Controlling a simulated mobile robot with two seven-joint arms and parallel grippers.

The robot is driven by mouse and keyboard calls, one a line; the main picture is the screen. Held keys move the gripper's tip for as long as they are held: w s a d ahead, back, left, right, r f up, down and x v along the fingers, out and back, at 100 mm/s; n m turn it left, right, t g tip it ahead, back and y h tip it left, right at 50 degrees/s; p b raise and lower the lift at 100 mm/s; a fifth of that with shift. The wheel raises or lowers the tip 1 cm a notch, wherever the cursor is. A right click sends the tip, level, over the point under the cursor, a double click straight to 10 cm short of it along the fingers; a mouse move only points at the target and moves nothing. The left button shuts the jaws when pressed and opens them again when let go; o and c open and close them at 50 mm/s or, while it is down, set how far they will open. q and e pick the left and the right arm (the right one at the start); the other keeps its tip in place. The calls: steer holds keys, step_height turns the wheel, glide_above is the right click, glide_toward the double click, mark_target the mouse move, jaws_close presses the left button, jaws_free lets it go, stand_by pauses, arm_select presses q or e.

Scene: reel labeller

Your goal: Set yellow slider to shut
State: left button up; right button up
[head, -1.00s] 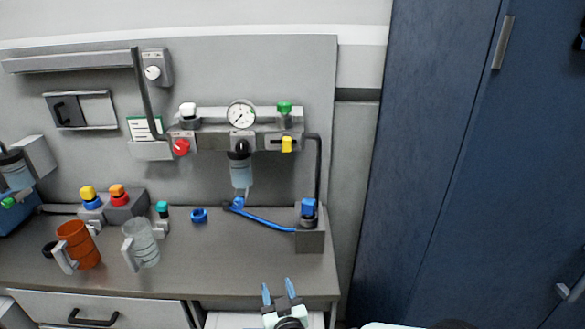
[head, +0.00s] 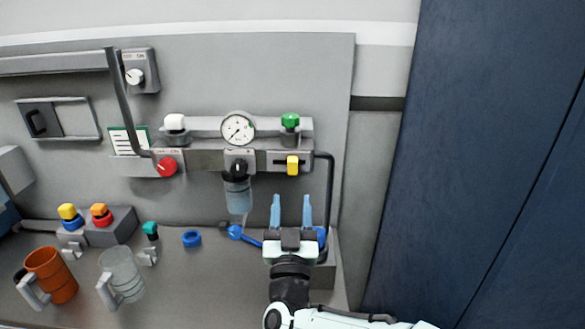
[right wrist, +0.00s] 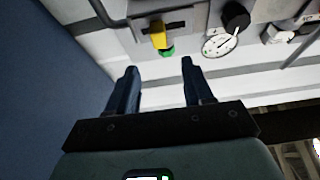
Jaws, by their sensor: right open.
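The yellow slider (head: 292,165) sits in a dark slot on a small grey plate at the right end of the manifold (head: 205,158). It also shows in the right wrist view (right wrist: 158,38), beyond the fingertips. My right gripper (head: 290,200) is open and empty, with its blue fingers pointing up, below the yellow slider and apart from it. In the right wrist view my right gripper (right wrist: 158,64) shows both fingers spread with nothing between them. The lettering by the slider is too small to read. My left gripper is not in view.
A green knob (head: 290,121) stands just above the slider, and a gauge (head: 238,128) is to its left. A dark pipe (head: 329,195) runs down at the right. A clear bowl (head: 237,195) hangs left of my right gripper. A blue cabinet (head: 480,180) stands at the right.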

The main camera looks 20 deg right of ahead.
mark_target(293, 168)
steer(key=p+x, duration=0.2)
steer(key=x, duration=0.7)
steer(key=shift+w+f, duration=0.15)
steer(key=shift+w, duration=0.05)
